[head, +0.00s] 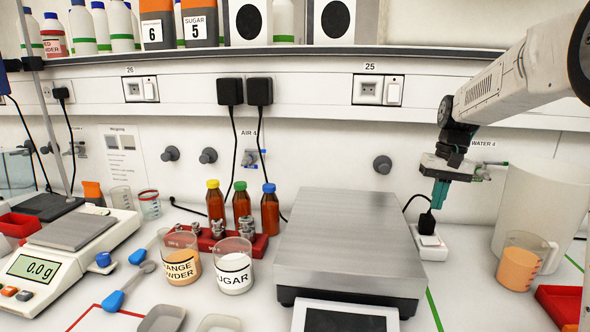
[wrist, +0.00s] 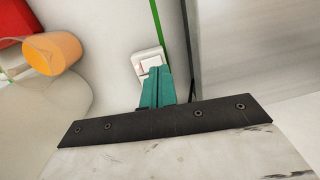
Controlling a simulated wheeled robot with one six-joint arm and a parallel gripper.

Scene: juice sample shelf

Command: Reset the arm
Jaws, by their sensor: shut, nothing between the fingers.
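My gripper (head: 440,193) hangs from the arm at the right in the head view, pointing down. Its teal fingers are together with nothing between them. In the wrist view the shut fingers (wrist: 155,72) show in front of a white power strip (wrist: 147,60). In the head view the gripper is above the power strip (head: 430,242), right of the large steel scale (head: 350,245) and left of the big white container (head: 528,205).
A beaker of orange liquid (head: 521,262) and a red tray (head: 560,305) stand at the right. Beakers of orange powder (head: 181,266) and sugar (head: 233,270) stand left of the scale, before several brown bottles (head: 241,205). A shelf edge (head: 290,58) runs above.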

